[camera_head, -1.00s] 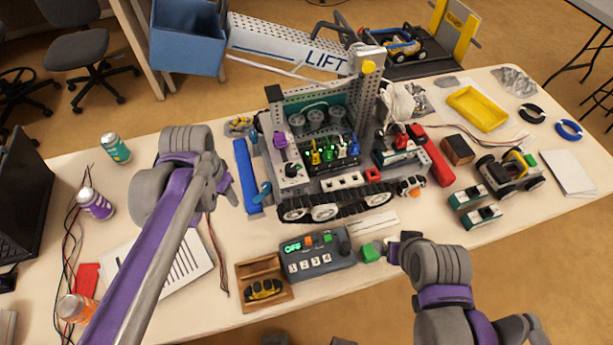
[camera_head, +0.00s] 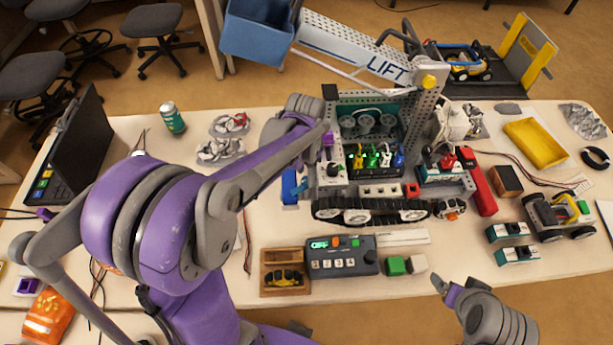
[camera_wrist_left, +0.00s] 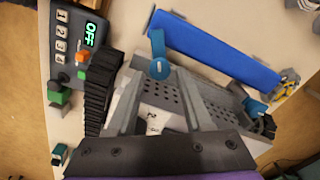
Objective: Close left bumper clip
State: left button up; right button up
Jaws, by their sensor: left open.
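The left bumper is a long blue bar (camera_wrist_left: 215,48) beside the tracked robot (camera_head: 370,190); in the head view my arm mostly hides it (camera_head: 289,188). In the wrist view one blue clip (camera_wrist_left: 158,52) stands out at the robot's edge near the bar. A second blue clip (camera_wrist_left: 254,107) sits farther along that side. My left gripper (camera_wrist_left: 160,78) is open and empty, its two grey fingers over the robot's side with the first clip just past and between their tips. My right gripper (camera_head: 446,288) is near the table's front edge, apart from the cubes; its jaw state is unclear.
The lift arm (camera_head: 350,45) overhangs behind. A green can (camera_head: 172,119) stands at left.

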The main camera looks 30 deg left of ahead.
aim_at(301, 186)
pick_arm(q)
jog(key=shift+f, duration=1.1)
pick_arm(e)
jog(key=shift+f, duration=0.1)
pick_arm(q)
grip_shut()
